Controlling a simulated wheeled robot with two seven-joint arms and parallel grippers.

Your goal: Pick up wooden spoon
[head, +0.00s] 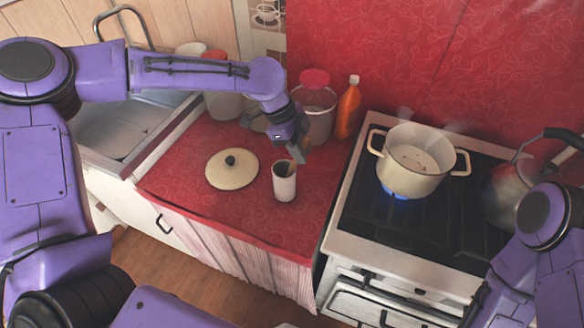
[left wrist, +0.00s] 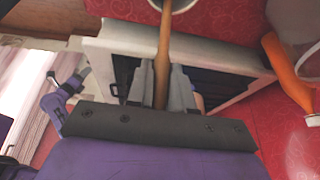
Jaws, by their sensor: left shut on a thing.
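A wooden spoon (left wrist: 163,50) shows in the left wrist view, its handle running between the fingers of my left gripper (left wrist: 161,85). My left gripper is shut on the handle. In the head view my left gripper (head: 299,153) is just above a white cylindrical holder (head: 284,186) on the red counter. A short piece of the spoon (head: 291,168) shows at the holder's mouth, and its lower end is hidden inside. The holder's rim (left wrist: 186,6) also shows at the top of the left wrist view. My right arm shows at the lower right of the head view, but its gripper does not.
A cream lid (head: 231,173) lies left of the holder. Behind stand a red-lidded container (head: 318,118) and an orange bottle (head: 347,108). A steaming pot (head: 411,165) sits over a blue flame on the stove (head: 365,220), with a kettle (head: 503,190) beside it. A sink (head: 115,130) is at left.

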